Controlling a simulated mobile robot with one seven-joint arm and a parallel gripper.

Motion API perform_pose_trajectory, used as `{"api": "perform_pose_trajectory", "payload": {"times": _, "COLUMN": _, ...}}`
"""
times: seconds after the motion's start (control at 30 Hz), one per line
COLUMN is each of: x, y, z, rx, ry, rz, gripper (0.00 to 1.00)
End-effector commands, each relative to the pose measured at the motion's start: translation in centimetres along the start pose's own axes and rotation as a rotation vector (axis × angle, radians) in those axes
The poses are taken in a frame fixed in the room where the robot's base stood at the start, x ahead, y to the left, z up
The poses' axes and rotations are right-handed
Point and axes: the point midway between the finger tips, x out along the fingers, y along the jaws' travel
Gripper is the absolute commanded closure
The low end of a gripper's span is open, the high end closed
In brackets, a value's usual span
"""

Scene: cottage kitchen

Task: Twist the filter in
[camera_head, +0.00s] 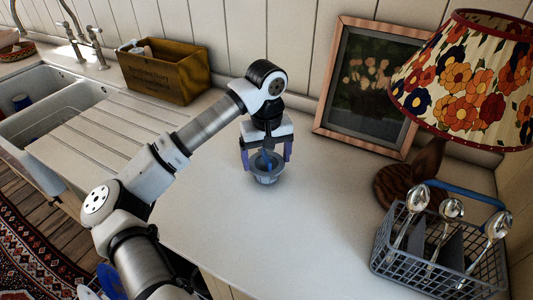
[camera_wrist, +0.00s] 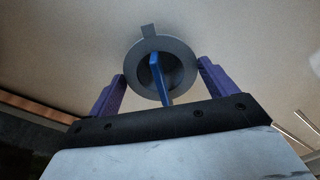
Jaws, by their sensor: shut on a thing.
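The round grey piece (camera_head: 265,176) with a wide rim stands on the pale worktop below my gripper. In the wrist view its ring (camera_wrist: 183,72) has a small tab at the top. A thin blue upright fin, which I take for the filter's grip (camera_wrist: 157,78), rises from its dark centre. It also shows in the head view (camera_head: 267,161). My gripper (camera_wrist: 162,70) points down with its purple fingers on opposite sides of the blue fin, close to the grey rim. It is shut on the filter; the exact contact is unclear. How deep the filter sits is hidden.
A grey basket (camera_head: 384,253) with spoons and a blue handle stands at the right. A lamp (camera_head: 465,83) with a flowered shade and a framed picture (camera_head: 336,128) stand behind. A wooden box (camera_head: 165,73) is near the sink. The worktop in front is clear.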

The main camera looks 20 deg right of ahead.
Motion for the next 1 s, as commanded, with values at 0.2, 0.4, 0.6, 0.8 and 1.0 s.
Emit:
{"api": "perform_pose_trajectory", "payload": {"times": 0.2, "x": 0.1, "y": 0.0, "z": 0.0, "rx": 0.0, "ry": 0.001, "rz": 0.0, "gripper": 0.43}}
{"api": "perform_pose_trajectory", "payload": {"times": 0.4, "x": 0.2, "y": 0.0, "z": 0.0, "rx": 0.0, "ry": 0.001, "rz": 0.0, "gripper": 0.05}}
{"api": "perform_pose_trajectory", "payload": {"times": 0.6, "x": 0.2, "y": 0.0, "z": 0.0, "rx": 0.0, "ry": 0.001, "rz": 0.0, "gripper": 0.0}}
{"api": "perform_pose_trajectory", "payload": {"times": 0.8, "x": -0.4, "y": 0.0, "z": 0.0, "rx": 0.0, "ry": 0.001, "rz": 0.0, "gripper": 0.0}}
{"api": "perform_pose_trajectory", "payload": {"times": 1.0, "x": -4.0, "y": 0.0, "z": -0.1, "rx": -0.001, "ry": 0.007, "rz": -0.001, "gripper": 0.0}}
